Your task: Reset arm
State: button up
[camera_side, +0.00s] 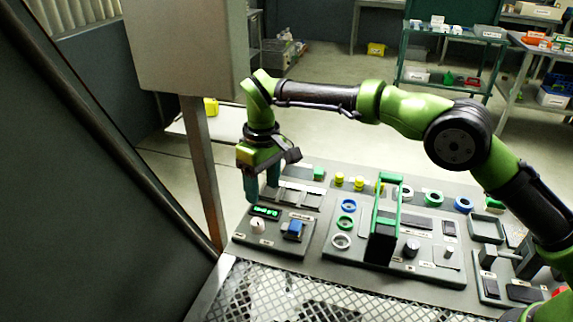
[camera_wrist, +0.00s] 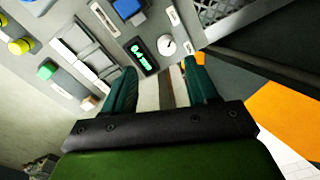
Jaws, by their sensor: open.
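My gripper (camera_side: 262,187) hangs at the far left end of the grey work board, pointing down, with my green and black arm reaching across from the right. In the wrist view its two dark green fingers (camera_wrist: 160,80) are spread apart with nothing between them. Beyond the fingertips are a small display with green digits (camera_wrist: 143,55) and a white round knob (camera_wrist: 167,46). The display (camera_side: 265,212) and the knob (camera_side: 257,226) also show in the side view, just below the gripper.
A blue switch (camera_side: 294,229) sits right of the knob. A green-handled block (camera_side: 384,225), coloured rings (camera_side: 348,206) and yellow knobs (camera_side: 339,180) are on the board. A grey post (camera_side: 203,170) stands close left of my gripper. Shelves (camera_side: 455,50) are far behind.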

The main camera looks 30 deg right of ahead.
jog(key=s+d+r+m+t+y, duration=0.1)
jog(key=s+d+r+m, duration=0.1)
jog(key=s+d+r, duration=0.4)
jog(key=s+d+r+m+t+y, duration=0.1)
jog(key=s+d+r+m+t, duration=0.15)
jog(key=s+d+r, duration=0.4)
jog(key=s+d+m+t, duration=0.4)
jog(key=s+d, duration=0.8)
jog(key=s, duration=0.2)
jog(key=shift+s+d+f, duration=0.2)
jog(key=shift+s, duration=0.05)
